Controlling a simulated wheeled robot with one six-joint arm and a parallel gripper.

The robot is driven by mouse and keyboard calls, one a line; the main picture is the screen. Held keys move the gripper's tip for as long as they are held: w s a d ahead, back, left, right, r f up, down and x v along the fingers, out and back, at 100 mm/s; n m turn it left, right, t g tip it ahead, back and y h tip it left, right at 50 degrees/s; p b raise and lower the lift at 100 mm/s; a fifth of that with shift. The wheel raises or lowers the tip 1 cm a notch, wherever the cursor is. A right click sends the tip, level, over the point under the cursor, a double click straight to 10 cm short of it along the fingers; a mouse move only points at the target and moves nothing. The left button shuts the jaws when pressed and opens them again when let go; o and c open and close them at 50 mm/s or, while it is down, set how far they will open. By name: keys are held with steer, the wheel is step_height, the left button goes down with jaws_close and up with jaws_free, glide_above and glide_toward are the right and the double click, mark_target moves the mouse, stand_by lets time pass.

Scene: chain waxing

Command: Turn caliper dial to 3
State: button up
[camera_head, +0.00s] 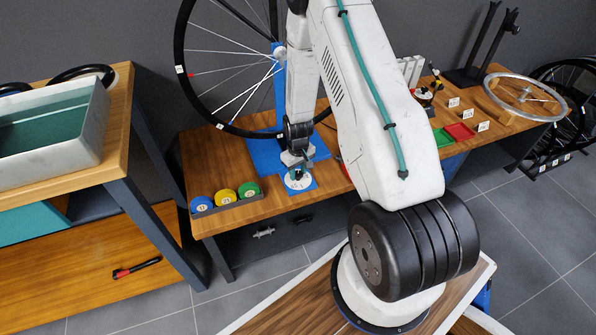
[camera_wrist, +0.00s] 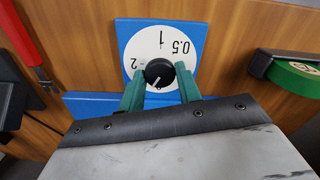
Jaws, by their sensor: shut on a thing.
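The caliper dial is a round black knob (camera_wrist: 158,71) on a white disc face (camera_wrist: 134,48) set in a blue plate (camera_wrist: 200,29). The face shows 0.5, 1 and 2, upside down in the wrist view; a further mark at the near edge of the knob is too small to read surely. A pale pointer line on the knob seems to run toward the near side. My gripper (camera_wrist: 160,74) has its two teal fingers on either side of the knob, shut on it. In the head view my gripper (camera_head: 297,168) is over the white face (camera_head: 299,184) at the bench's front edge.
A rack with blue, yellow and green round pieces (camera_head: 225,196) stands left on the wooden bench (camera_head: 215,152). A spoked wheel (camera_head: 180,70) stands behind. Red and green trays (camera_head: 460,131) lie to the right. A red-handled tool (camera_wrist: 28,40) is left in the wrist view.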

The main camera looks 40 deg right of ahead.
mark_target(298, 174)
steer(key=n, duration=0.5)
steer(key=shift+w+n, duration=0.1)
steer(key=shift+n, duration=0.2)
stand_by(0.4)
steer(key=o, duration=1)
step_height(298, 174, up, 8)
steer(key=shift+f, duration=0.1)
